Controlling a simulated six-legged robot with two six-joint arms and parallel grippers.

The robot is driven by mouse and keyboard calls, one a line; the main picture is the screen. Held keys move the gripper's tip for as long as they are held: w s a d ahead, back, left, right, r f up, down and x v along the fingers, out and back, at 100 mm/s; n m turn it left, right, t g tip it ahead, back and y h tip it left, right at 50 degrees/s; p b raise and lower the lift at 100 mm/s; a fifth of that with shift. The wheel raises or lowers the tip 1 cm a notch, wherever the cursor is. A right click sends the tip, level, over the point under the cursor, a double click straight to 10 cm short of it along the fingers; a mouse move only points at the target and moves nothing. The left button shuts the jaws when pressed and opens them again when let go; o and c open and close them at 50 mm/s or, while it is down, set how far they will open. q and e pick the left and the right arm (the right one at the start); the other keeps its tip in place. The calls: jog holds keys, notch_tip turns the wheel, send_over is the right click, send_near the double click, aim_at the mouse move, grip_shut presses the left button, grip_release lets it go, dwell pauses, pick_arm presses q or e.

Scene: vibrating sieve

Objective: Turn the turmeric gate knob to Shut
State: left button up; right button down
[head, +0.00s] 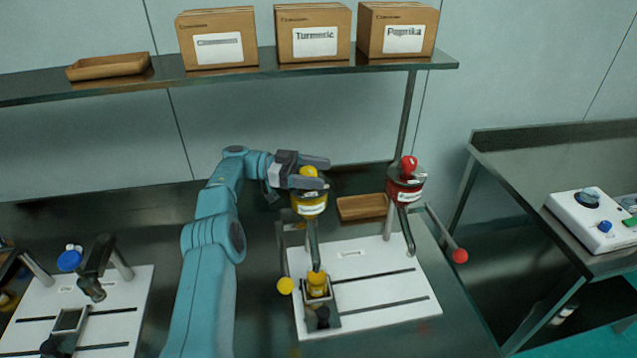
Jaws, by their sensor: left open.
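The turmeric station has a yellow hopper (311,205) with a pale label. A round yellow knob (308,171) sits on top of it. My left gripper (324,173) is open at the top of the hopper, with its fingers on either side of the yellow knob; I cannot tell whether they touch it. A lever with a yellow ball end (285,286) hangs at the left of this station. A yellow jar (317,284) stands in a dark holder below the hopper's spout. The knob's setting marks are too small to read. My right gripper is out of view.
A red hopper (405,189) with a red knob stands close on the right; its red-ended lever (460,256) sticks out. A wooden tray (362,207) lies behind. A shelf (380,64) with labelled boxes crosses above. A blue-knobbed station (69,261) stands at left.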

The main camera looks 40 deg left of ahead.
pick_arm(q)
jog(key=shift+w+a+n+t+y, duration=0.15)
jog(key=shift+n+t+y, duration=0.2)
jog(key=shift+t, duration=0.25)
